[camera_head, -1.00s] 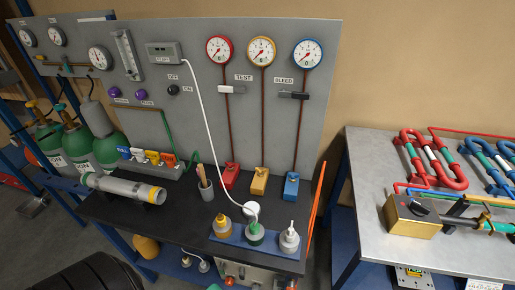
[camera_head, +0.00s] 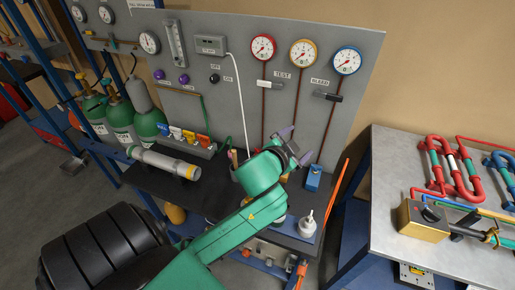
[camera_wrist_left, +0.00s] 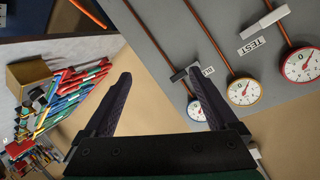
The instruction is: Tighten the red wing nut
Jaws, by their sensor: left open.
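I cannot make out a red wing nut in either view. In the head view my green left arm reaches over the black bench, and its gripper (camera_head: 298,146) is open in front of the gauge panel (camera_head: 225,90). The arm and gripper hide the red block at the foot of the red gauge's (camera_head: 263,47) line and much of the yellow one. The blue block (camera_head: 313,178) shows just right of the gripper. In the left wrist view the open, empty jaws (camera_wrist_left: 164,74) have the panel and gauges to the right. My right gripper is not in view.
A grey cylinder (camera_head: 165,163) lies on the bench at left, near a block with coloured levers (camera_head: 190,138). A metal table (camera_head: 450,258) with red and blue coils is at right, across a gap.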

